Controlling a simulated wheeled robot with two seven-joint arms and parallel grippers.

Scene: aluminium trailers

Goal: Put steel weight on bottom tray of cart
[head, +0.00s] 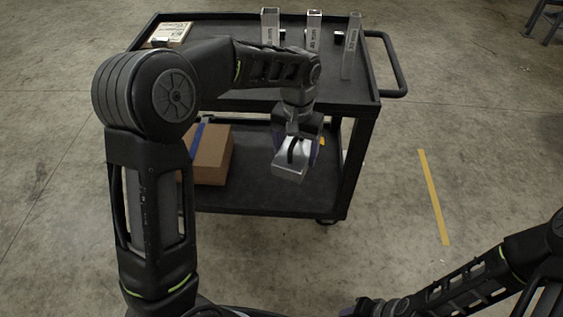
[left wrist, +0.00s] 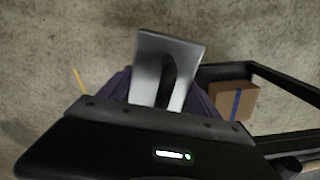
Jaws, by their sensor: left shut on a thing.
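The steel weight (head: 290,168) is a shiny silver block in the grip of my left gripper (head: 296,146). It also shows in the left wrist view (left wrist: 152,68), held between the jaws of the left gripper (left wrist: 168,85). In the head view, the weight appears in front of the right part of the cart's bottom tray (head: 258,190). Contact with the tray cannot be told. The black cart (head: 345,92) has a top and a bottom tray. My right arm shows at lower right in the head view, but its jaws cannot be made out.
A cardboard box (head: 212,158) with a blue stripe sits on the left of the bottom tray. Upright metal tubes (head: 313,32) and a small box (head: 170,35) stand on the top tray. The tray's right part looks mostly clear. A yellow line (head: 433,195) marks the floor.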

